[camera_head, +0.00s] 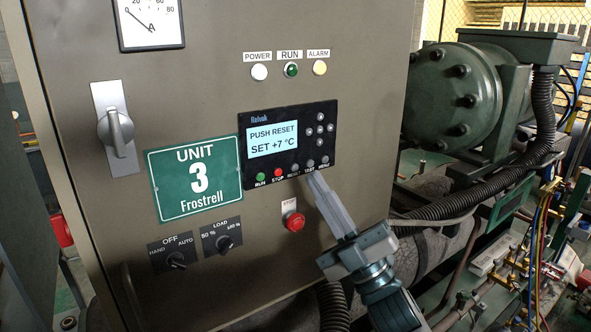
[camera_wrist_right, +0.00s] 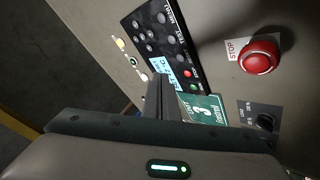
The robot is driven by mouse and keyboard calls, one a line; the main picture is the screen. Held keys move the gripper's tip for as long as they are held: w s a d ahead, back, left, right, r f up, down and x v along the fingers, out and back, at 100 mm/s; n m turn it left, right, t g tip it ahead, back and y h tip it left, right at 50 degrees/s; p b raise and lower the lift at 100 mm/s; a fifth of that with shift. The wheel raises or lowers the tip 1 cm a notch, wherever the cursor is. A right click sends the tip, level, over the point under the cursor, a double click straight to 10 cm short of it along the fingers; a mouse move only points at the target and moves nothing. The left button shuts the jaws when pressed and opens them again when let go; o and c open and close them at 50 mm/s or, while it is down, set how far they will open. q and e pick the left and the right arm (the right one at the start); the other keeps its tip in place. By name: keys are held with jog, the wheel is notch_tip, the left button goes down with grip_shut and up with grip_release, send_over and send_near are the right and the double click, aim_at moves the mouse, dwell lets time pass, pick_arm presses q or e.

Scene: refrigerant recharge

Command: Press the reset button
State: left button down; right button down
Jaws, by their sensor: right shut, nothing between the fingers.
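The dark controller panel (camera_head: 290,140) on the grey-brown cabinet door has a lit display (camera_head: 272,139) reading "PUSH RESET" and "SET +7 °C". Its bottom row has a green RUN button (camera_head: 261,177), a red STOP button (camera_head: 278,172), then small grey buttons. The reset button (camera_head: 294,168) appears to be the grey one just right of STOP; its label is hard to read. My right gripper (camera_head: 313,180) is shut and empty, its tips just below the row's right part, near TEST. Contact cannot be told. The wrist view shows the shut fingers (camera_wrist_right: 160,92) in front of the panel (camera_wrist_right: 165,45). My left gripper is not in view.
A red mushroom stop button (camera_head: 295,221) sits below the panel, left of my right gripper. Two rotary switches (camera_head: 224,242) and a green "Unit 3 Frostrell" sign (camera_head: 198,205) are to the left. Pipes, hoses and a green compressor (camera_head: 455,95) stand right of the cabinet.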

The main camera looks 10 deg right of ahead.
jog(key=shift+w+a, duration=0.25)
jog(key=shift+w, duration=0.4)
jog(key=shift+w+a, duration=0.25)
jog(key=shift+w, duration=0.4)
jog(key=shift+w+a, duration=0.25)
jog(key=shift+w, duration=0.45)
dwell(1.9)
jog(key=shift+s, duration=0.15)
jog(key=shift+s+d, duration=0.25)
jog(key=shift+s, duration=0.35)
dwell(0.4)
jog(key=s, duration=0.1)
jog(key=s+d, duration=0.1)
jog(key=s, duration=0.2)
jog(key=shift+s+d+p, duration=0.35)
jog(key=shift+p, duration=0.05)
jog(key=shift+f+h, duration=0.1)
jog(key=shift+h, duration=0.2)
